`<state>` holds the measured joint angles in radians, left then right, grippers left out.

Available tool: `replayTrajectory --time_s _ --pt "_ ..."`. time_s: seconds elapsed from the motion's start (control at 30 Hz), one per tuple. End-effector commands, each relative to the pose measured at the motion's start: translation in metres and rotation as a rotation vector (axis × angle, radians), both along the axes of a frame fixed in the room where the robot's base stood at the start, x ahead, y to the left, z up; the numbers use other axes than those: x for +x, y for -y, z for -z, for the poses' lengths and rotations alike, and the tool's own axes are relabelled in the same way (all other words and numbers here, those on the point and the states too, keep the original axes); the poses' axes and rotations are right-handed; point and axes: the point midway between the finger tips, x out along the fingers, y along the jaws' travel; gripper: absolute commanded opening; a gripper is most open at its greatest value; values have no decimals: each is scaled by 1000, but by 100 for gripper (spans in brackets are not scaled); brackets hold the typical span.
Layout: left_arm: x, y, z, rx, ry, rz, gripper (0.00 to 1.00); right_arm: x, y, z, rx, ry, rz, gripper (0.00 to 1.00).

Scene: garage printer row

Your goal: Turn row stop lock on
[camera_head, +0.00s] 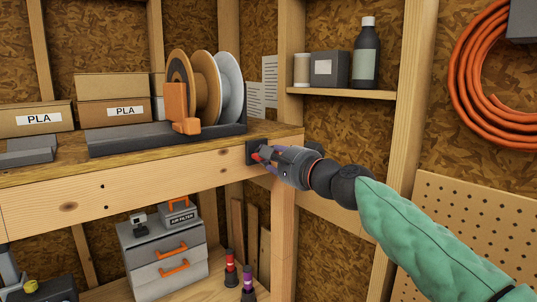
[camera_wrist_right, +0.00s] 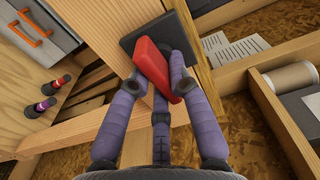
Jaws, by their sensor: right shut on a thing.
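The row stop lock is a red handle (camera_wrist_right: 150,62) on a dark square plate (camera_wrist_right: 128,44), fixed to the wooden front beam of the bench near its right end. In the head view the plate (camera_head: 249,152) shows at the corner, with a bit of red handle (camera_head: 264,153) beside the fingers. My right gripper (camera_head: 267,157) reaches in from the right and is shut on the red handle. In the right wrist view its purple fingers (camera_wrist_right: 161,82) sit on both sides of the slanted handle. My left gripper is not in view.
Spools (camera_head: 204,85) in a dark holder with an orange part stand above the lock on the bench. PLA boxes (camera_head: 112,112) are at left. A grey drawer unit (camera_head: 165,262) and capped bottles (camera_head: 230,270) are below. A post and shelf (camera_head: 340,93) stand right.

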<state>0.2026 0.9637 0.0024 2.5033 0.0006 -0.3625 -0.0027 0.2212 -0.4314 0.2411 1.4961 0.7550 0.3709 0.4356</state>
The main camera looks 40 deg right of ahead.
Motion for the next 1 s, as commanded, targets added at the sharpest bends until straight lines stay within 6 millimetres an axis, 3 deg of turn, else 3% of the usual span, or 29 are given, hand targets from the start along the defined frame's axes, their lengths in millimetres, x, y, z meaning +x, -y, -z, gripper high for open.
replayTrajectory --time_s 0.7,0.73,0.8,1.0 --pt "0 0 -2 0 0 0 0 1 0 2 79 -4 0 0" --pt "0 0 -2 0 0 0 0 1 0 2 79 -4 0 22" --pt "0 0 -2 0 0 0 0 0 0 2 79 -4 0 42" --pt "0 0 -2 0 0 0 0 0 0 1 78 -3 0 44"
